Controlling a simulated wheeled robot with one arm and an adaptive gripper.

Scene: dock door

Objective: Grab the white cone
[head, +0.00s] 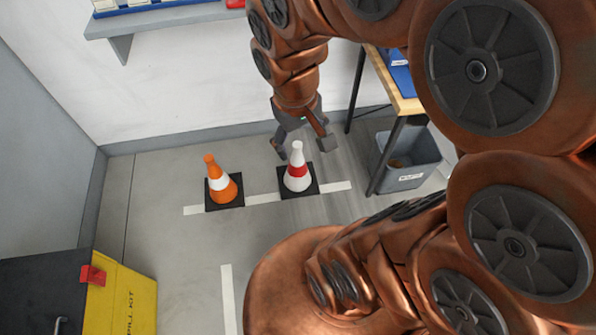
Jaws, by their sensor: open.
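The white cone (297,182) with a red band stands upright on its black square base on the floor, in the middle of the head view. My gripper (302,146) is open and empty, with its two fingers apart around or just above the cone's tip in the picture. I cannot tell how far the fingers are from the cone in depth. An orange cone (230,190) with a white band stands upright on its own black base to the left of the white cone.
A grey bin (422,164) stands under a wooden-topped table (403,103) at right. A yellow and black spill kit box (125,303) is at lower left. A shelf (165,18) hangs on the back wall. White lines mark the floor, which is clear left of the cones.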

